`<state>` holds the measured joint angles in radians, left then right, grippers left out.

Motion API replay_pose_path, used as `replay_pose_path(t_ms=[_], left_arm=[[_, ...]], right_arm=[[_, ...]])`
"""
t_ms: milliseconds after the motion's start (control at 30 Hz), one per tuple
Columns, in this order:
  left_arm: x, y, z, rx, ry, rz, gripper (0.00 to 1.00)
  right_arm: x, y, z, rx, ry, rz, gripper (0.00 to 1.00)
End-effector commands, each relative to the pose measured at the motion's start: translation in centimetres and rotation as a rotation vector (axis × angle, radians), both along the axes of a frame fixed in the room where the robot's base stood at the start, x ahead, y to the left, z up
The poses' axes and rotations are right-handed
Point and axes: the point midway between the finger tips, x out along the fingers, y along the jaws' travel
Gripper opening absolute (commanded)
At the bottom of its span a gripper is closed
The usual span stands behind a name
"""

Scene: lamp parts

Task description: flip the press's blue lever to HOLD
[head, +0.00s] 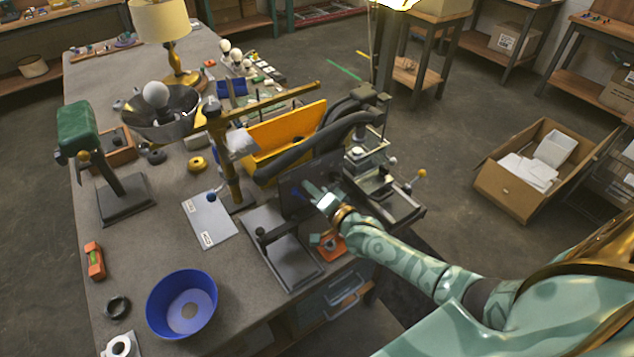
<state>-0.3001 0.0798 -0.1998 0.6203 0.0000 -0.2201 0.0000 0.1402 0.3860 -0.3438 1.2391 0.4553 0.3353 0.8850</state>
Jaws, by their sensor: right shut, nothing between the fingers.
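A brass-coloured post with a long arm (229,165) rises from the bench and looks like the press. A small dark blue knob (211,197) sits at its left side, low down, and looks like the lever's end. Beside it lies a blue-grey plate (212,222) with two small white labels; their print is too small to read. My right gripper (310,190) is shut and empty, to the right of the post and clear of the blue knob. It is in front of a dark panel; whether it touches the panel I cannot tell. My left gripper is out of view.
A yellow bin (285,139) and thick dark hoses (315,150) stand between the post and the right-hand machine. A grey stand (282,250) is below my right gripper. A blue bowl (181,305) and a green-headed stand (78,130) are at left.

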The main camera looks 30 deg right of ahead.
Motion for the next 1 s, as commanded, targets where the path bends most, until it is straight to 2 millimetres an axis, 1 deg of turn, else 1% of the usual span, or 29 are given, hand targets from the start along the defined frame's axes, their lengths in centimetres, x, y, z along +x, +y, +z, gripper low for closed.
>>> replay_pose_path(t_ms=[33,333,1000], left_arm=[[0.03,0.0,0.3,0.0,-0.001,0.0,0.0],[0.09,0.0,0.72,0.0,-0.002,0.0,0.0],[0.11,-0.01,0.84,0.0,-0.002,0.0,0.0]], right_arm=[[-0.04,0.2,0.11,-0.024,-0.001,-0.001,0.0],[-0.08,0.92,-0.05,-0.02,-0.001,0.0,0.0],[-0.16,1.07,-0.1,-0.019,-0.001,0.0,0.0]])
